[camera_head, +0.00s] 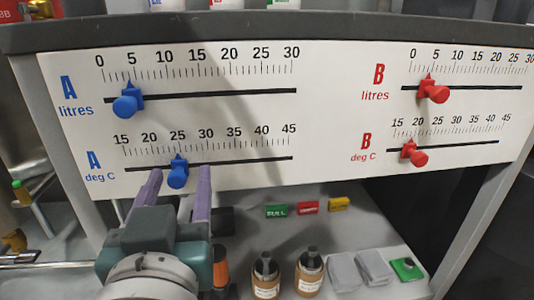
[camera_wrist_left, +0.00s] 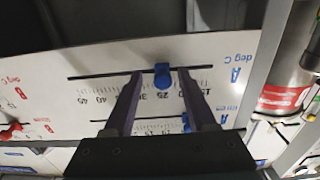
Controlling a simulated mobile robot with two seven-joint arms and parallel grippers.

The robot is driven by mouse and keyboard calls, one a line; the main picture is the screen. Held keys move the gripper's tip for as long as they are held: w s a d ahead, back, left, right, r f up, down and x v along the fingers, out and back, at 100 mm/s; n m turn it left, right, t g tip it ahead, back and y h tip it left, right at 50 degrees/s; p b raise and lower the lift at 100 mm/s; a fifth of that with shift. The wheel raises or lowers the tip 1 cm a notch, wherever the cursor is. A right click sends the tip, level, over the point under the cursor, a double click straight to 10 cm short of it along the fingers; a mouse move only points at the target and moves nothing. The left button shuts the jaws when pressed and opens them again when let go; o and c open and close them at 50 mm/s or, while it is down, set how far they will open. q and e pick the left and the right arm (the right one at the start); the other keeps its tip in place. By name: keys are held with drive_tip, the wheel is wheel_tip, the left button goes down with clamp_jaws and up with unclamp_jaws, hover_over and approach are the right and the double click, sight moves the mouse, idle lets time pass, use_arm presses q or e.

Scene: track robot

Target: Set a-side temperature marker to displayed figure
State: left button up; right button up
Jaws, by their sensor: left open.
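The blue A deg C marker (camera_head: 177,174) sits on its slot in the white panel (camera_head: 330,150), its pointer near 25 on the 15 to 45 scale. In the left wrist view the same blue marker (camera_wrist_left: 162,80) shows between my two purple fingers. My left gripper (camera_head: 180,174) is open, with one finger on each side of the marker and a gap visible to each side. Whether the fingertips reach the knob's depth is hard to tell. No displayed temperature figure can be made out. My right gripper is not in view.
The blue A litres marker (camera_head: 128,101) is just above, near 5. Red B litres (camera_head: 436,93) and B deg C (camera_head: 414,155) markers are at the right. The A deg C slot is clear to the right.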

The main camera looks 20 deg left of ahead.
use_arm(q)
drive_tip(key=p+v, duration=0.2)
drive_tip(key=v, duration=0.7)
drive_tip(key=shift+s, duration=0.2)
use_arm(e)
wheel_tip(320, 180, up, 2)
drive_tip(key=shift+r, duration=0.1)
use_arm(q)
drive_tip(key=shift+d, duration=0.1)
drive_tip(key=shift+c, duration=0.3)
